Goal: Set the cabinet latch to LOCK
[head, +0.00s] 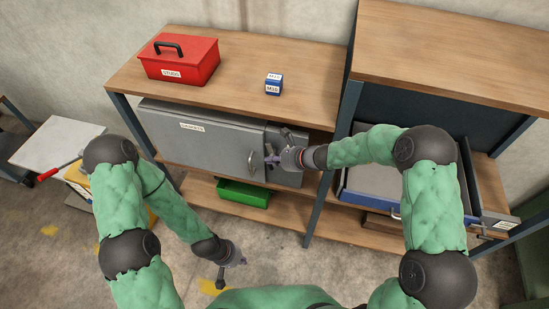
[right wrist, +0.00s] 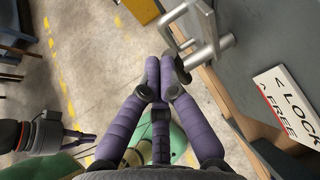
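The grey metal cabinet (head: 205,140) stands on the middle shelf with its door closed. A curved silver handle (head: 253,163) is on its front. My right gripper (head: 270,159) is in front of the cabinet's right part. In the right wrist view its purple fingers (right wrist: 163,75) are drawn together, with no object clearly between them. Their tips are close beside a silver bar (right wrist: 200,30); I cannot tell whether they touch. A white label (right wrist: 288,105) reads LOCK and FREE with arrows. The latch's setting is not clear. My left gripper (head: 236,262) hangs low over the floor, its fingers too small to judge.
A red toolbox (head: 180,60) and a small blue-and-white box (head: 273,85) stand on the bench top. A green bin (head: 243,193) is on the lower shelf. An open drawer (head: 375,188) juts out at the right. The floor in front is free.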

